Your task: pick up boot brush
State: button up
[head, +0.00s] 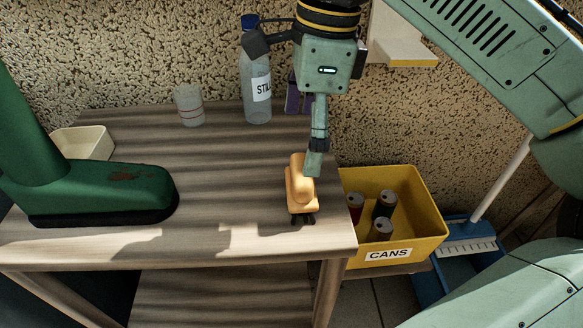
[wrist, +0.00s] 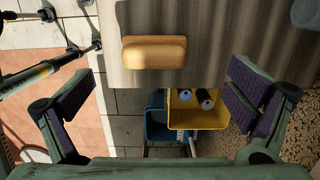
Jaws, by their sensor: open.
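The boot brush (head: 301,187), a tan wooden block with dark bristles beneath, sits on the wooden table (head: 225,165) near its right front corner. It also shows in the wrist view as a tan block (wrist: 154,52) near the table edge, lying between and beyond the fingers. My gripper (head: 314,164) is above the brush in the head view, one finger overlapping its right side in the picture. In the wrist view my gripper (wrist: 158,100) is wide open with nothing between its dark-padded fingers. Whether a finger touches the brush cannot be told.
A green rubber boot (head: 110,190) stands on the table's left, a pale bowl (head: 84,142) behind it. A cup (head: 189,105), a bottle (head: 256,85) and a purple item (head: 293,97) stand at the back. A yellow cans bin (head: 430,222) and blue dustpan (head: 470,255) are right of the table.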

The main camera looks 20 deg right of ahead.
aim_at(299, 167)
jog(key=f, duration=0.6)
jog(key=a+f, duration=0.1)
jog(key=f, duration=0.3)
jog(key=shift+s, duration=0.25)
jog(key=shift+c, duration=0.3)
jog(key=c, duration=1.3)
jog(key=shift+o, duration=0.2)
jog(key=shift+r, duration=0.6)
notch_tip(299, 167, up, 2)
jog(key=shift+r, duration=0.25)
jog(key=s+a, duration=0.3)
jog(key=s, duration=0.4)
jog(key=s+a+r+b, duration=0.1)
jog(key=s+a, duration=0.3)
jog(key=s, duration=0.3)
jog(key=shift+s+r, duration=0.15)
jog(key=shift+s, duration=0.1)
